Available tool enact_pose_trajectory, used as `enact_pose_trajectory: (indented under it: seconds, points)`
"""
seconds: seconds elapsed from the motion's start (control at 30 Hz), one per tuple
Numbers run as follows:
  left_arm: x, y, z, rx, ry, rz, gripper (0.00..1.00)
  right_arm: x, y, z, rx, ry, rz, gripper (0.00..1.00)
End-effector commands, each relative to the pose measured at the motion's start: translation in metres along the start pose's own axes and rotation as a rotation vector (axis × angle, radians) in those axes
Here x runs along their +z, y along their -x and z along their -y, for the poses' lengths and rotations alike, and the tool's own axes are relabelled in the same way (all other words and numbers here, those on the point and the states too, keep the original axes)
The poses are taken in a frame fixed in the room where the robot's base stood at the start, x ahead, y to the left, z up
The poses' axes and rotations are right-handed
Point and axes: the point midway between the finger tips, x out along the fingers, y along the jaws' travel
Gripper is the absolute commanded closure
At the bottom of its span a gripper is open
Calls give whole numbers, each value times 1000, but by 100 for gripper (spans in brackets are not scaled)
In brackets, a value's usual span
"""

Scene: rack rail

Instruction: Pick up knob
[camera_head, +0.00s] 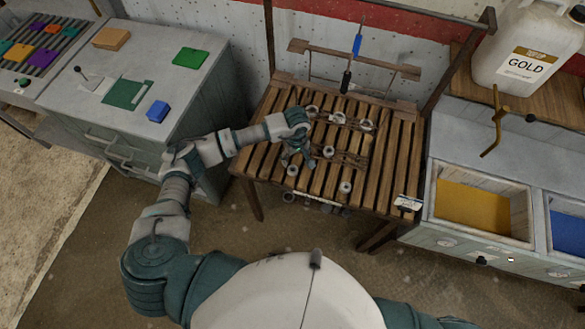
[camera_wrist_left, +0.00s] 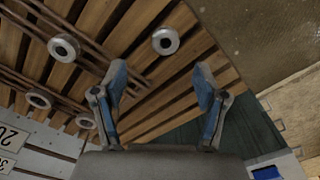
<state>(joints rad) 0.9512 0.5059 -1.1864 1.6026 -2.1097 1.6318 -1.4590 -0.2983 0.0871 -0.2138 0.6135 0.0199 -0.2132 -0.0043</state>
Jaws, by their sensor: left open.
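Several round grey metal knobs with dark centres sit on a slatted wooden table (camera_head: 400,165). One knob (camera_head: 345,187) is near the table's front, another (camera_head: 292,170) is just below my left gripper, and one (camera_head: 328,151) is to its right. My left gripper (camera_head: 298,153) is over the table's left part, open and empty. In the left wrist view its blue fingers (camera_wrist_left: 160,80) are spread over bare slats. There a knob (camera_wrist_left: 166,40) lies beyond the gap between the fingertips, and another knob (camera_wrist_left: 64,47) is farther left. My right gripper is out of view.
Thin dark rods (camera_head: 350,158) run along the slats near the knobs. A wooden stand (camera_head: 355,60) with a blue-handled tool rises at the table's back. A grey cabinet (camera_head: 150,128) stands left; open drawers (camera_head: 478,177) and a jug labelled GOLD (camera_head: 520,50) are right.

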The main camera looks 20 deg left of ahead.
Motion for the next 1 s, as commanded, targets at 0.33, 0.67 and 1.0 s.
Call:
enact_pose_trajectory:
  seconds: [0.33, 0.67, 1.0]
  points:
    - [-3, -40, 6, 3, 1, 5, 28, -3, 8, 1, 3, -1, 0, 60]
    - [-4, -84, 10, 2, 2, 4, 28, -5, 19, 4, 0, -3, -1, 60]
    - [-4, -87, 9, 3, 1, 2, 48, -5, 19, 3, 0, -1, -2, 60]
